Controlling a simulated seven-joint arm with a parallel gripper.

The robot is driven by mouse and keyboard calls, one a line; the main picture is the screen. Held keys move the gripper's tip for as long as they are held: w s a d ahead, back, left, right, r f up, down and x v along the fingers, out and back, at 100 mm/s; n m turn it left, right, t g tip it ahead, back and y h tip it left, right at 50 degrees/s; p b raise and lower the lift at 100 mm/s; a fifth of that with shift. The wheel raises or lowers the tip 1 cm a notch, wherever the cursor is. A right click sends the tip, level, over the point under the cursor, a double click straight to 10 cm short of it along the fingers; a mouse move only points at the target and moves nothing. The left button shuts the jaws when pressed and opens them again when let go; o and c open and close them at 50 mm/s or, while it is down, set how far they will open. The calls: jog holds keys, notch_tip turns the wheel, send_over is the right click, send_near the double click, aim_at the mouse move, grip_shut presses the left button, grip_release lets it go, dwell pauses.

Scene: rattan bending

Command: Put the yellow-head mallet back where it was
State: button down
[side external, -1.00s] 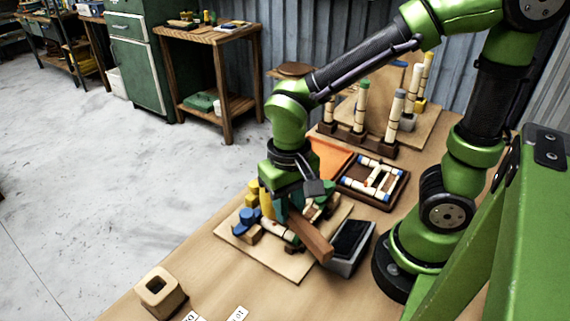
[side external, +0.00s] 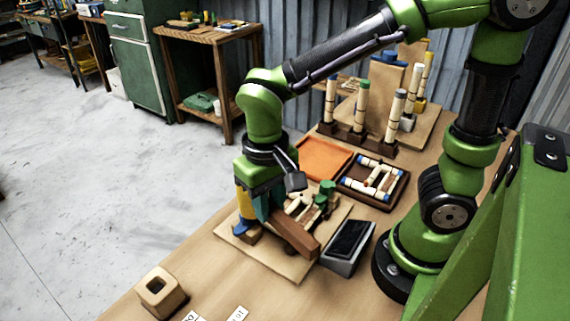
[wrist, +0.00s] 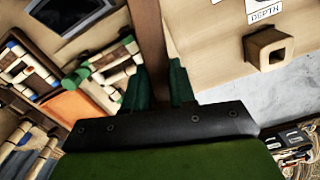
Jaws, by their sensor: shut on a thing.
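My gripper (side external: 266,208) is shut on the brown handle (side external: 297,236) of the yellow-head mallet, over the wooden board (side external: 272,262). The handle slants down to the right in the side view. A yellow piece (side external: 243,202), apparently its head, shows at the left of the fingers, close to a blue piece on the board. In the wrist view the handle (wrist: 150,42) runs up from between the teal fingers (wrist: 158,88); the head is hidden there. I cannot tell whether the mallet touches the board.
A wooden block with a square hole (side external: 161,293) stands at the table's front left. A green-ended piece (side external: 326,188) is on the board. A dark-screened grey box (side external: 348,245), a framed tray (side external: 372,183), an orange tray (side external: 322,158) and upright rods (side external: 361,105) stand nearby.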

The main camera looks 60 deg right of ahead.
jog(key=w+a+f+n, duration=0.2)
jog(key=w+a+n, duration=0.1)
jog(key=w+a, duration=0.4)
jog(key=f, duration=0.9)
jog(key=shift+s+f, duration=0.15)
jog(key=shift+s, duration=0.1)
jog(key=shift+f, duration=0.15)
jog(key=c, duration=0.9)
grip_release()
